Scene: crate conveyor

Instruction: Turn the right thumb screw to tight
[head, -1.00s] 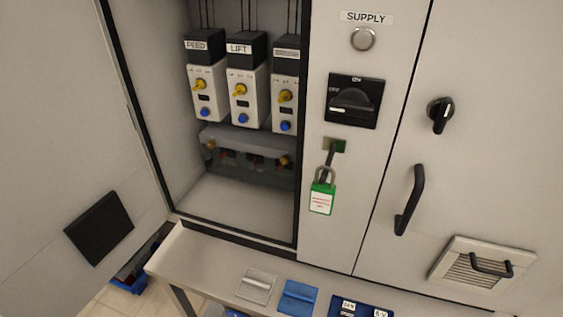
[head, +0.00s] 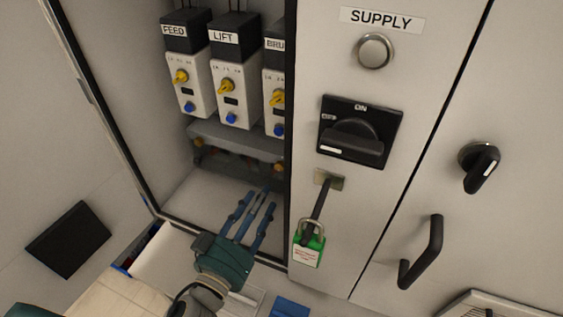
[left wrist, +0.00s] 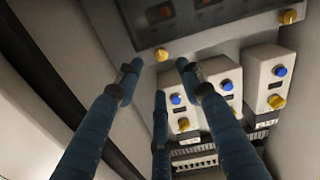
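The right thumb screw (left wrist: 162,55) is a small gold knob at the edge of the dark fuse cover, and the wrist view looks upside down. The left thumb screw (left wrist: 289,17) sits at the other end. In the head view, the grey cover (head: 235,137) is below the relay modules inside the open cabinet. My left gripper (head: 255,205) reaches into the cabinet below the cover, with its fingers apart and empty. In the left wrist view, its fingertips (left wrist: 158,75) spread around the line to the right screw, apart from it.
Relay modules with yellow and blue knobs (head: 231,86) stand above the cover. The cabinet's right post holds the SUPPLY switch (head: 352,142) and a green padlock (head: 309,250). The open door (head: 35,140) is at the left. The cabinet floor is clear around the hand.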

